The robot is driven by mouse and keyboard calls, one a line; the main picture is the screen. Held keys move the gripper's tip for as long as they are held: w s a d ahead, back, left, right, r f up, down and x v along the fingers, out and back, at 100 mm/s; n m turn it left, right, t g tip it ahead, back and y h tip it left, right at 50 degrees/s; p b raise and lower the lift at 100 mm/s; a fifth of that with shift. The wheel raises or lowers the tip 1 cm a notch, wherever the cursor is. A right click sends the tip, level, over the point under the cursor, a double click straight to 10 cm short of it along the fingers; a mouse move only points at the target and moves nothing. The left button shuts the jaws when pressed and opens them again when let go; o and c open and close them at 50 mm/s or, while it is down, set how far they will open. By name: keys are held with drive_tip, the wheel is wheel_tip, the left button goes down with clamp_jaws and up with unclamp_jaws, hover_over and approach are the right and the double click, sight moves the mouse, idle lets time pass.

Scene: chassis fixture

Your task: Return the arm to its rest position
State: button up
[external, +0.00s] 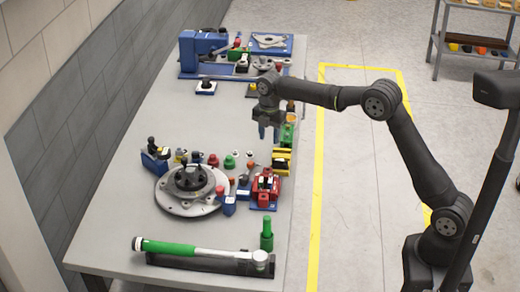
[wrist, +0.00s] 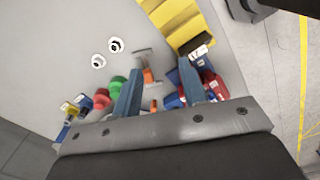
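My gripper (external: 269,136) hangs above the right part of the grey workbench (external: 130,225), fingers pointing down. In the wrist view its two blue fingers (wrist: 161,68) stand apart with nothing held between them. My arm reaches in from the right of the external view, bent at the elbow. Below and in front of the gripper are a round metal chassis fixture (external: 172,205), a red block on a blue base (external: 265,187) and a yellow stepped block (external: 282,161). The yellow block also shows in the wrist view (wrist: 180,20).
Blue fixtures (external: 197,50) stand at the far end. Small coloured parts cluster around the round fixture. The bench's left side is clear.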

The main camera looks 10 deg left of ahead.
drive_tip(key=w+d+r, duration=0.2)
drive_tip(key=d+r, duration=0.1)
drive_tip(key=d, duration=0.1)
drive_tip(key=s+a+f+n, duration=0.1)
drive_tip(key=s, duration=0.4)
drive_tip(key=s+a+f+n, duration=0.1)
drive_tip(key=s+n, duration=0.1)
drive_tip(key=s, duration=0.4)
drive_tip(key=s+a+f+n, duration=0.1)
drive_tip(key=s+f, duration=0.1)
drive_tip(key=s, duration=0.4)
drive_tip(key=shift+s+a+n, duration=0.2)
drive_tip(key=shift+s+n, duration=0.05)
drive_tip(key=shift+n, duration=0.05)
drive_tip(key=shift+f, duration=0.5)
drive_tip(key=o, duration=1.3)
drive_tip(key=shift+o, duration=0.2)
drive_tip(key=w+d+r+g+y, duration=0.1)
drive_tip(key=w+d+r+y, duration=0.1)
drive_tip(key=d+r, duration=0.3)
drive_tip(key=w+d+r+g+y, duration=0.1)
drive_tip(key=d+r, duration=0.4)
drive_tip(key=r, duration=0.5)
drive_tip(key=shift+w+r+y, duration=0.2)
drive_tip(key=shift+w+y, duration=0.3)
drive_tip(key=shift+w, duration=0.4)
drive_tip(key=x, duration=0.9)
drive_tip(key=shift+s+f, duration=0.2)
drive_tip(key=shift+f, duration=0.15)
